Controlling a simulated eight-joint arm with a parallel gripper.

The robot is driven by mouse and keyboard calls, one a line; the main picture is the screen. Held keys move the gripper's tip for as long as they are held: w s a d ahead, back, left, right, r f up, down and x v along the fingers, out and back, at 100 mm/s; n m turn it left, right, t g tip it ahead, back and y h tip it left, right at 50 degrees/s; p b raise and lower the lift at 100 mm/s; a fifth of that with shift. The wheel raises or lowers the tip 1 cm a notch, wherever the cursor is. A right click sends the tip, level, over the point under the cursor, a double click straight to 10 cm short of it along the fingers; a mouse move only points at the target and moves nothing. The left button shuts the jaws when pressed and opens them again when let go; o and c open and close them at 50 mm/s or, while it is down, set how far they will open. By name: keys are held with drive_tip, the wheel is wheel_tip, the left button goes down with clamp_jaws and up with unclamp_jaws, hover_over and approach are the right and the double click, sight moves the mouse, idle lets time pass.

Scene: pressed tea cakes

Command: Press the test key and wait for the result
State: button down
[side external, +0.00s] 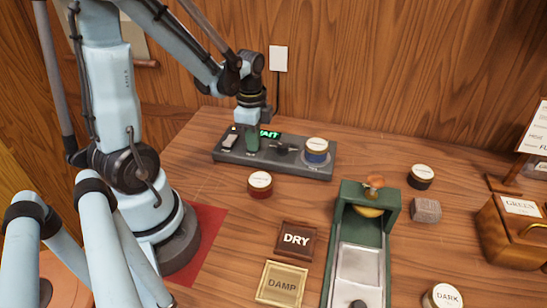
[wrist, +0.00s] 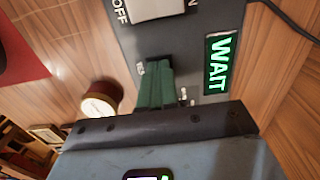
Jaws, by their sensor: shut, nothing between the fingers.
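The tester is a long dark grey box (side external: 275,168) at the back of the table. Its small screen shows green "WAIT" in the wrist view (wrist: 220,62); my gripper partly covers the screen in the side view. A pale rocker switch (wrist: 152,8) marked OFF and ON sits at the box's left end. My gripper (side external: 252,148) points down at the box top, its green fingers shut and empty. In the wrist view the fingertips (wrist: 157,68) are over a dark spot beside a mostly hidden label. The test key is hidden, so contact cannot be told. A blue tin (side external: 317,150) stands on the box's right end.
A dark red tin (side external: 260,184) stands just in front of the box. DRY (side external: 296,240) and DAMP (side external: 282,284) trays lie nearer. A green press (side external: 349,215) stands right of them. A cable runs from the box to the wall socket (side external: 278,58).

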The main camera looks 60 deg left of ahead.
wheel_tip(320, 180, up, 14)
idle(0.8)
idle(0.5)
drive_tip(key=w+d+f+n+t, duration=0.1)
drive_tip(key=d+f+n+t, duration=0.2)
drive_tip(key=d+n+t, duration=0.4)
drive_tip(key=d+n, duration=0.2)
drive_tip(key=d, duration=0.4)
drive_tip(key=shift+w, duration=0.4)
